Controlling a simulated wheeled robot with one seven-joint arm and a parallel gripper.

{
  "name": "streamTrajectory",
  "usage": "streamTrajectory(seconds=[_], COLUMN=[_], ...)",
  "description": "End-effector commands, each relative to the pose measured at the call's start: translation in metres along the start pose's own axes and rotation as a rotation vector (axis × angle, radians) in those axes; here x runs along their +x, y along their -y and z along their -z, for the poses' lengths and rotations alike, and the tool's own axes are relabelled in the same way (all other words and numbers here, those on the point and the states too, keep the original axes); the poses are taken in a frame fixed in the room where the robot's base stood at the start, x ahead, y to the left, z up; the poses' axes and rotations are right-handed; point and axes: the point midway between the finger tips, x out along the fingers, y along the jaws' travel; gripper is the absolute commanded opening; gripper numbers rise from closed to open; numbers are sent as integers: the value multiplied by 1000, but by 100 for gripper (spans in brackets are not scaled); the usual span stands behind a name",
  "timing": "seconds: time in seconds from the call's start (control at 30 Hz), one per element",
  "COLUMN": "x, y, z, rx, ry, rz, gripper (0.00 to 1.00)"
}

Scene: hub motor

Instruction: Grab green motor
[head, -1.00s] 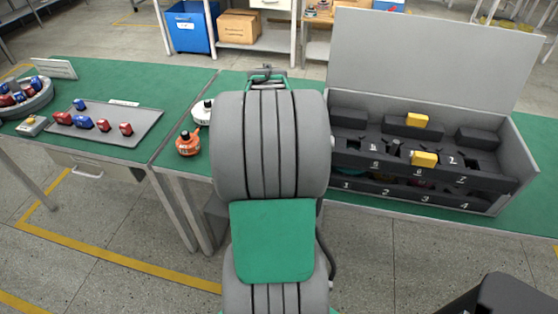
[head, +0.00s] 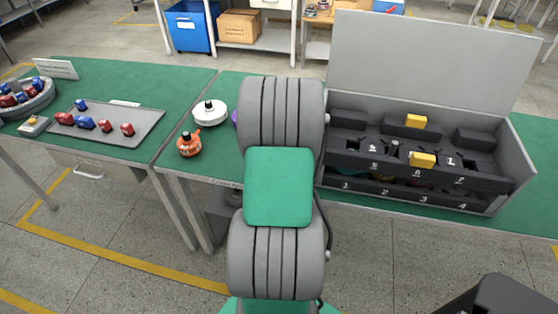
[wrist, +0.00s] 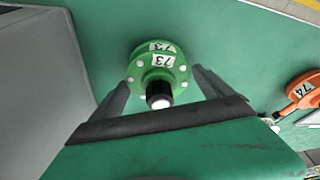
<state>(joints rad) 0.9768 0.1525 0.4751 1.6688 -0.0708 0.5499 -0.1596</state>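The green motor (wrist: 160,68), marked 73, shows in the wrist view, with a black shaft tip and pale dots on its face. It stands on the green table top (wrist: 85,20). My gripper (wrist: 160,80) is open, with one finger on each side of the motor's near part. I cannot tell whether the fingers touch it. In the head view my arm hides both the green motor and my gripper.
An orange motor (head: 189,144), marked 74 in the wrist view (wrist: 302,91), stands nearby. A white motor (head: 209,113) and a partly hidden purple one (head: 235,118) are close. A grey box (head: 515,165) with numbered black compartments stands at right. A grey tray (head: 140,133) lies left.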

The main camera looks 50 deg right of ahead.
Motion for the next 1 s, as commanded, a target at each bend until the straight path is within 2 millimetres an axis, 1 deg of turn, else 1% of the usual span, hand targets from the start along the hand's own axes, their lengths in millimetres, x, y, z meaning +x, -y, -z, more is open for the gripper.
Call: streamTrajectory(seconds=[0.03, 0.07, 1.0], x=[0, 0, 0], y=[0, 0, 0], z=[0, 0, 0], rx=[0, 0, 0], ry=[0, 0, 0], rz=[0, 0, 0], gripper=[85, 83, 6])
